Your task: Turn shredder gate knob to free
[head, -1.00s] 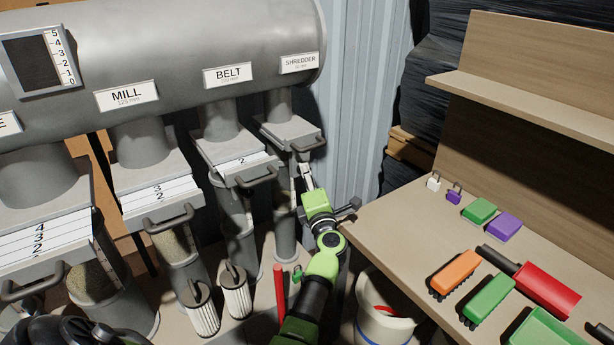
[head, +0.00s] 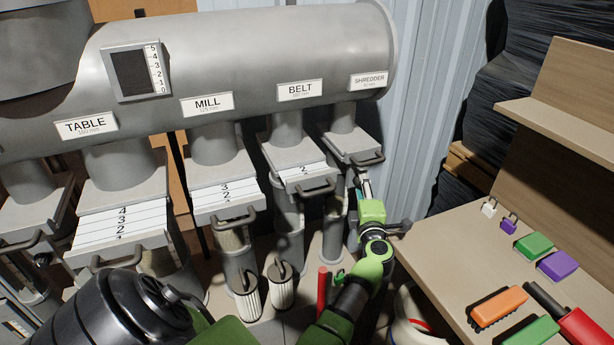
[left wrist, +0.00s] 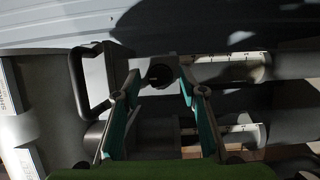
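The shredder gate (head: 350,143) hangs under the duct's SHREDDER label (head: 370,80), with a dark curved handle (head: 369,161) at its front. My left gripper (head: 362,181) is just below that handle. In the left wrist view my left gripper (left wrist: 160,90) is open, its two fingers spread apart. A round dark knob (left wrist: 160,74) shows between and just beyond the fingertips; I cannot tell whether they touch it. The gate handle (left wrist: 90,82) shows left of the fingers. In the head view the knob is too small or hidden to make out. My right gripper is not in view.
The BELT gate (head: 300,180), MILL gate (head: 226,200) and TABLE gate (head: 120,225) stand to the left, with handles sticking out. A bucket (head: 405,320) stands below.

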